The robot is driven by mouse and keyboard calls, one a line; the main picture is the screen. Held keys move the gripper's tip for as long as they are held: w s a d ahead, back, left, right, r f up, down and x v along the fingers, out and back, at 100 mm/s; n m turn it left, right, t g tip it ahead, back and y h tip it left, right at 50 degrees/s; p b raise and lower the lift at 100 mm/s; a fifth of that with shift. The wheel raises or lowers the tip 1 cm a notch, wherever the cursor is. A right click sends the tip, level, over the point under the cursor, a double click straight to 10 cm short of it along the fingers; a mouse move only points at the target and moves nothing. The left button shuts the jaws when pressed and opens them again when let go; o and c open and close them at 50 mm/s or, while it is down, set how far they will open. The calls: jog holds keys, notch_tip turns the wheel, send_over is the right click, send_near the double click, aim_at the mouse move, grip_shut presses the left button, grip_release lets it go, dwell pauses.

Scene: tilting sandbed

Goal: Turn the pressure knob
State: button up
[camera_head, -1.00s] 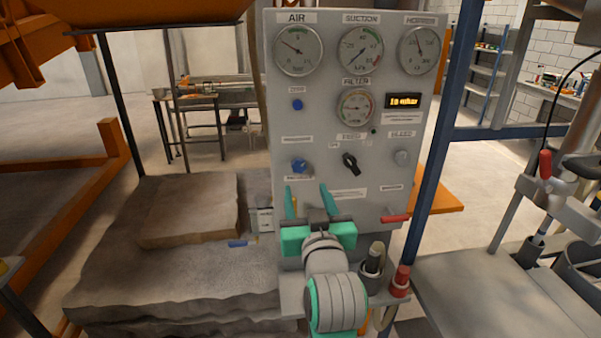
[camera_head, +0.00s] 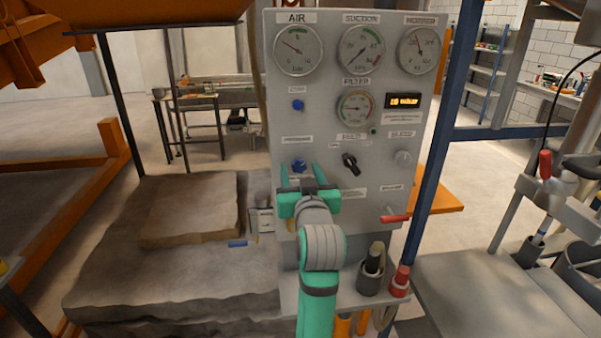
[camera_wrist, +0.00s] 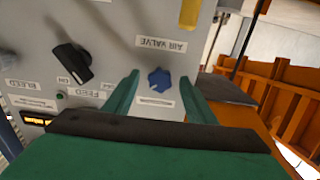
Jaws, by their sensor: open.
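The blue pressure knob (camera_head: 299,166) is on the lower left of the upright grey panel, below a small label. My gripper (camera_head: 300,164) is open in front of the panel, with one green finger on each side of the knob. In the wrist view the blue knob (camera_wrist: 159,77) appears between the two fingertips (camera_wrist: 160,75), with a gap on both sides. I cannot tell how deep the fingers reach around it or whether they touch the panel.
A black selector knob (camera_head: 350,163) is right of my gripper, and a grey knob (camera_head: 402,158) is farther right. A small blue button (camera_head: 298,105) is above. A red-handled valve (camera_head: 394,218) sticks out lower right. A sand block (camera_head: 190,210) lies left.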

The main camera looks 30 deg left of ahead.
jog(key=shift+c, duration=0.6)
jog(key=c, duration=0.9)
jog(key=shift+m, duration=0.4)
jog(key=m, duration=0.4)
jog(key=shift+s+a+m, duration=0.1)
jog(key=shift+m, duration=0.2)
jog(key=m, duration=0.4)
jog(key=shift+m, duration=0.3)
jog(key=m, duration=1)
